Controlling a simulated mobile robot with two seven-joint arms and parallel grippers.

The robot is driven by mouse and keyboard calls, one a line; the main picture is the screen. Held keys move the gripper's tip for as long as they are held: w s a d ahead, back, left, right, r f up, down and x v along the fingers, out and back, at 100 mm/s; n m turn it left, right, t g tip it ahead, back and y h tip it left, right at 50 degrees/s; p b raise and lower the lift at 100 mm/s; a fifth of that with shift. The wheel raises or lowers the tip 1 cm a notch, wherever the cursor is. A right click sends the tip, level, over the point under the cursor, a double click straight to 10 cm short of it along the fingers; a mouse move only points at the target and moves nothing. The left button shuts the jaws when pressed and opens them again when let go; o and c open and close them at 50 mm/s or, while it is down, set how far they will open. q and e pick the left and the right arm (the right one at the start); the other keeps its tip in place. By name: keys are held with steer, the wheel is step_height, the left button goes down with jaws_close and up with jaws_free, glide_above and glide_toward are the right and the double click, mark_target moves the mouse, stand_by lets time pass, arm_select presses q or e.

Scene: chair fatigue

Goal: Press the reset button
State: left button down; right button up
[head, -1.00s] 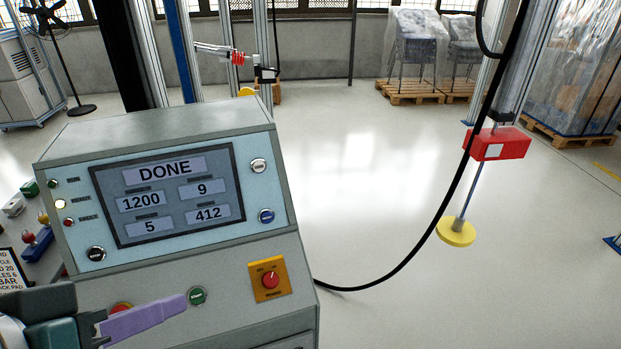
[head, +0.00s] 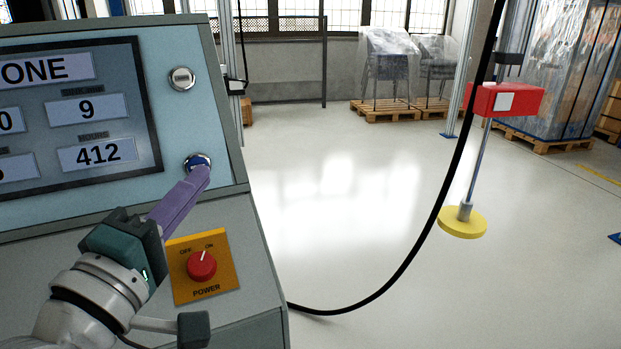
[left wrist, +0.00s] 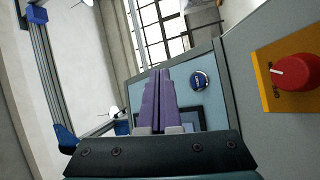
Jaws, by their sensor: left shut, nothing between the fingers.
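The blue round button (head: 198,158) sits at the lower right corner of the control panel, right of the screen; its label is not readable. My left gripper (head: 202,172) is shut and empty, its purple fingertips overlapping the lower part of the button in the head view. In the left wrist view, the blue button (left wrist: 201,80) shows to the right of my left gripper's fingertips (left wrist: 159,72), with a small gap in the picture. I cannot tell whether the tips touch the panel. My right gripper is not in view.
A red power knob (head: 202,265) on a yellow plate (head: 226,282) is just below my gripper. A silver-rimmed button (head: 182,78) sits above the blue one. The screen (head: 75,115) is at left. A black cable (head: 412,250) hangs at right; open floor lies beyond.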

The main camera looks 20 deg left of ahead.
arm_select(q)
steer(key=shift+w+a+f+n, duration=0.25)
steer(key=shift+w+f+n, duration=0.05)
steer(key=shift+w+f, duration=0.1)
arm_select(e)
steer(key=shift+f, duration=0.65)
arm_select(q)
steer(key=shift+s, duration=0.1)
steer(key=w+a+b, duration=0.1)
steer(key=b, duration=0.1)
steer(key=w+a+f+b, duration=0.1)
steer(key=w+a+b, duration=0.1)
steer(key=w+a+f+b, duration=0.1)
steer(key=w+b, duration=0.1)
steer(key=shift+w+a+f, duration=0.15)
steer(key=shift+a, duration=0.2)
steer(key=shift+w+a+b, duration=0.35)
steer(key=shift+w+a, duration=0.15)
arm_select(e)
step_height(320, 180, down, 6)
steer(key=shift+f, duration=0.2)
arm_select(q)
steer(key=shift+a, duration=0.1)
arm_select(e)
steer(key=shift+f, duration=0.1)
